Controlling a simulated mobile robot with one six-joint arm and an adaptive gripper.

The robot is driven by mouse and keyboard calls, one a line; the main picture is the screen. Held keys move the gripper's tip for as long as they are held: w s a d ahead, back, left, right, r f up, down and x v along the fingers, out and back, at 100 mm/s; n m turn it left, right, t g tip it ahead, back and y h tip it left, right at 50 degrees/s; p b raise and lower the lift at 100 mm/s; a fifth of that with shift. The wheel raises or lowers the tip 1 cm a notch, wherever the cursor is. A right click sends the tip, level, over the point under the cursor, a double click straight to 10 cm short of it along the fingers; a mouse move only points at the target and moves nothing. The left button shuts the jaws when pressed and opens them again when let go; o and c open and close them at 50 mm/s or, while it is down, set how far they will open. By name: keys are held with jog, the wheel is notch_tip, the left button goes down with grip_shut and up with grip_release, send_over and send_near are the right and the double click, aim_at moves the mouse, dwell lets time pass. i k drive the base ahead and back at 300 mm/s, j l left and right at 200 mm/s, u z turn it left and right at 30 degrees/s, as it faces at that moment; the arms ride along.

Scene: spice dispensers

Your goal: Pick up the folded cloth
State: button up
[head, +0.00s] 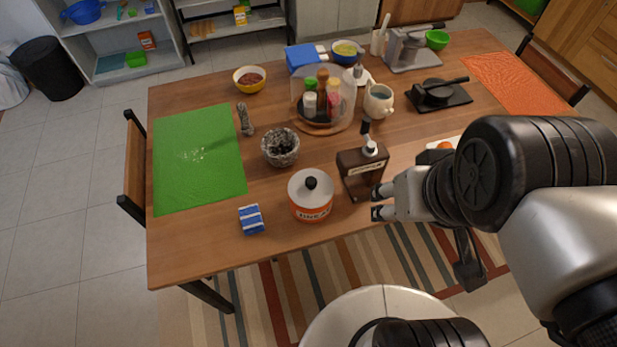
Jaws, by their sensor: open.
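A small blue-and-white striped folded cloth (251,219) lies flat on the wooden table, near the front edge and left of the orange-and-white canister. My gripper (377,202) is open, with its fingertips pointing left. It is at the front side of the table, well to the right of the cloth, with the canister between them in the picture. The fingertips appear close to the lower right of a dark brown dispenser; I cannot tell whether they touch it. No object shows between the fingers.
A stone mortar (280,147) and a covered spice carousel (322,98) stand behind. A green mat (198,160) lies left. Bare table (190,245) surrounds the cloth's left and front.

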aim_at(251, 218)
jog(key=k+j+u, duration=0.15)
jog(key=u, duration=0.9)
